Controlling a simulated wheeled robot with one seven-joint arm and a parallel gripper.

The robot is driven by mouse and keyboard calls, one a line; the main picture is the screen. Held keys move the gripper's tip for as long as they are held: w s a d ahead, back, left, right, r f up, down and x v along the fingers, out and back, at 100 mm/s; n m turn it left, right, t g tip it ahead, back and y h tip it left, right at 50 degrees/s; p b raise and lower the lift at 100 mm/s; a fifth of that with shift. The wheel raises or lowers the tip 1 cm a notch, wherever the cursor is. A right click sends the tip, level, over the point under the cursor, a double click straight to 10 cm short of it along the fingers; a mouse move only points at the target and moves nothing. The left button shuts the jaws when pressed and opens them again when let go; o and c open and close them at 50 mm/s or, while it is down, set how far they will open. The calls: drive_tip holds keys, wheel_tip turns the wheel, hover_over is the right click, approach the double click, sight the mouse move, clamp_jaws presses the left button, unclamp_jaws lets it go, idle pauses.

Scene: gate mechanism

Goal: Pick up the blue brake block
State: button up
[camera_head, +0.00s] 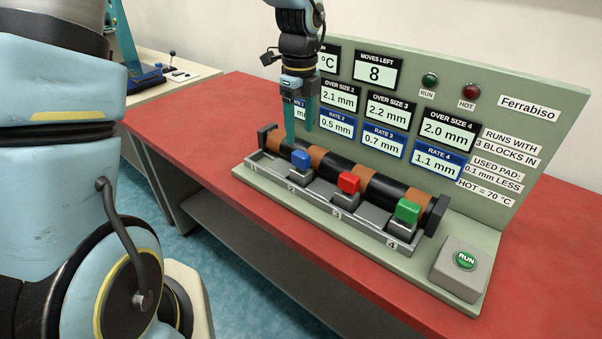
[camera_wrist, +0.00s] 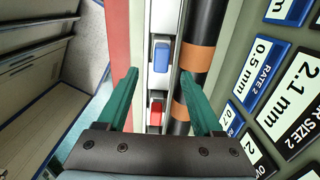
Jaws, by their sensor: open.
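The blue brake block (camera_head: 301,159) sits on a grey base in the tray in front of the dark roller, near the mark 2. It also shows in the wrist view (camera_wrist: 161,55), ahead of and between the fingers. My gripper (camera_head: 298,125) is open and empty, with its teal fingers pointing down above and behind the blue block, near the roller. In the wrist view my gripper (camera_wrist: 160,85) has its two fingers spread wide apart. The fingers look apart from the block.
A red block (camera_head: 348,183) and a green block (camera_head: 407,211) stand farther right along the tray (camera_head: 372,230). The black and brown roller (camera_head: 328,164) runs behind them. A display panel (camera_head: 490,120) rises at the back. A RUN button box (camera_head: 462,270) stands front right.

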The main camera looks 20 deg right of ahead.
sight(301, 153)
wheel_tip(301, 153, down, 8)
drive_tip(key=shift+d+f+p, duration=0.1)
drive_tip(key=shift+f+p, duration=0.1)
drive_tip(key=shift+p, duration=0.95)
drive_tip(key=shift+c, duration=0.2)
clamp_jaws()
idle(0.5)
